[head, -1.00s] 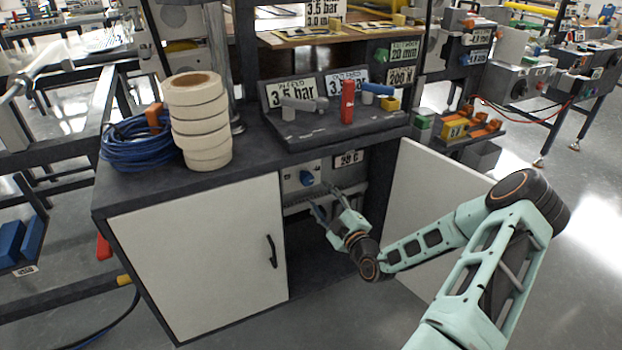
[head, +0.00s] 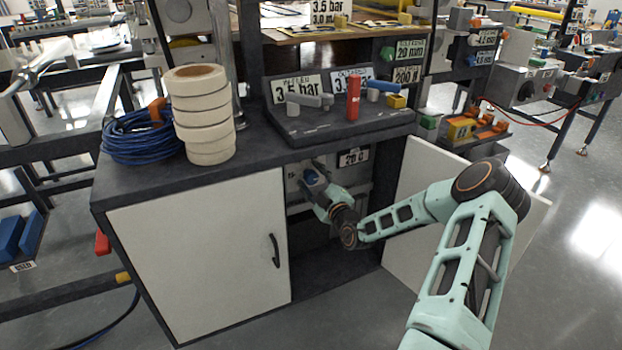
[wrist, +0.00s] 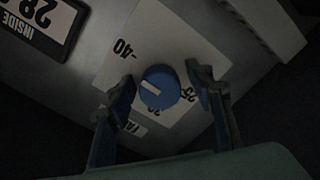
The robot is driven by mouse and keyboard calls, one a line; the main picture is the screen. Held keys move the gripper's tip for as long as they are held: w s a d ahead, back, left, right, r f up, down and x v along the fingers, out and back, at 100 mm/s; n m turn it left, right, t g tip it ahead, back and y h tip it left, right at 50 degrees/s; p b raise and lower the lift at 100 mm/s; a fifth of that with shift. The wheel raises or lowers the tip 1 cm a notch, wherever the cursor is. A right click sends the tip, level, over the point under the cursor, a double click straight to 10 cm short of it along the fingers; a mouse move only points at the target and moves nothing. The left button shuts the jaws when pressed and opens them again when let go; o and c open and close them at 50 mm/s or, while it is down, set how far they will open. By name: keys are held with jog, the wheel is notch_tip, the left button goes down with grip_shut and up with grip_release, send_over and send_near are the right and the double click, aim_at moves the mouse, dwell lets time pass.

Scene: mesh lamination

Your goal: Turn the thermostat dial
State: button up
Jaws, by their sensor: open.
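The thermostat dial (wrist: 159,87) is a round blue knob with a white pointer mark, set on a pale scale plate (wrist: 182,48) with printed numbers such as -40. In the head view the blue dial (head: 311,177) shows inside the open cabinet, partly covered by my gripper. My gripper (wrist: 164,88) is open, with one finger on each side of the dial. Gaps show between the fingers and the knob in the wrist view. In the head view my gripper (head: 314,180) reaches into the cabinet at the dial.
A display (wrist: 42,22) marked INSIDE sits beside the scale plate. The left cabinet door (head: 205,260) is shut and the right door (head: 405,225) stands open. The bench top (head: 160,185) above holds tape rolls (head: 203,115) and a blue cable coil (head: 138,138).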

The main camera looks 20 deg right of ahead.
jog(key=shift+c, duration=0.7)
jog(key=c, duration=1.1)
jog(key=shift+o, duration=0.2)
